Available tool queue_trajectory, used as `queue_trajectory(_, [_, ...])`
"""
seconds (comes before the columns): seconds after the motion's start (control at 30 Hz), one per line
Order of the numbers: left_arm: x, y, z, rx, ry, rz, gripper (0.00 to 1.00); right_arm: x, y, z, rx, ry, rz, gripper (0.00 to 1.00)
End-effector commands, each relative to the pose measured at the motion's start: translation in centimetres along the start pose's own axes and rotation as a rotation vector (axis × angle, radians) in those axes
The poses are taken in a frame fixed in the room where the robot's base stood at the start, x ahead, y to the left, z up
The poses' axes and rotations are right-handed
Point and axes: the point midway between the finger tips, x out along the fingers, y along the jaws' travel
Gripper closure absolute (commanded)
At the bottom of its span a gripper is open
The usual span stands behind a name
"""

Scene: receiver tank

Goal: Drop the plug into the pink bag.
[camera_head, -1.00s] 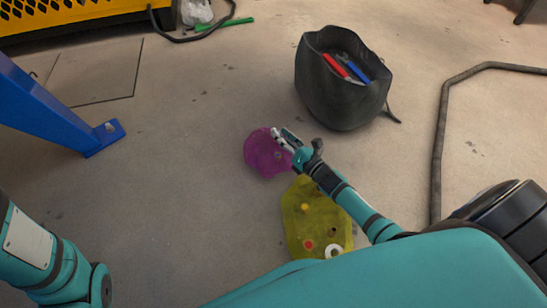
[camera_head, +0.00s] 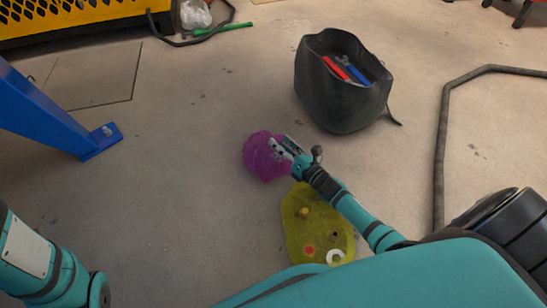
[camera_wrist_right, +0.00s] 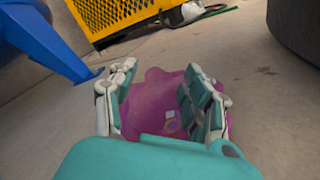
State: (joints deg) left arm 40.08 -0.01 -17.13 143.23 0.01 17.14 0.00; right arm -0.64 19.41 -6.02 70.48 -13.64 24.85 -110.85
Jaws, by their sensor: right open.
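The pink bag (camera_head: 259,158), magenta and soft, lies on the floor left of my right gripper (camera_head: 280,148). In the right wrist view the pink bag (camera_wrist_right: 155,88) shows between and beyond the two fingers. My right gripper (camera_wrist_right: 163,98) is open at the bag; whether the fingers touch it I cannot tell. A small pale and purple piece (camera_wrist_right: 172,124) shows low between the fingers, against the bag; I cannot tell whether it is the plug. My left gripper is out of view; only part of my left arm shows at lower left.
A yellow-green mat or bag (camera_head: 314,229) with small red, yellow, dark and white pieces lies below my right gripper. A black bag (camera_head: 342,103) with red and blue tools stands behind. A blue post (camera_head: 45,120) is at left. A dark hose (camera_head: 440,150) runs at right.

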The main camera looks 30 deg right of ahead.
Motion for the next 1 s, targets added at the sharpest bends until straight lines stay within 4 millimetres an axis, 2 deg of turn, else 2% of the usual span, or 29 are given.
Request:
queue_trajectory(0.17, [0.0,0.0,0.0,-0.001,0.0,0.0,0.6,-2.1,-0.1,-0.1,-0.001,0.002,-0.001,0.5])
queue_trajectory(0.4, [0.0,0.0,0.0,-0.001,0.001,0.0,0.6,-7.3,-0.1,-0.1,0.001,0.003,-0.003,0.5])
queue_trajectory(0.6, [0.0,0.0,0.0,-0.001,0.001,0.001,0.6,-10.6,-0.1,-0.1,0.001,0.001,-0.001,0.5])
queue_trajectory(0.77, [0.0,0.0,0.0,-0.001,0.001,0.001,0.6,-11.8,0.0,0.0,0.001,0.0,0.0,0.5])
queue_trajectory(1.0, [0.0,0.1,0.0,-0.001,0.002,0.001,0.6,-11.9,0.0,0.0,0.0,0.0,0.0,0.5])
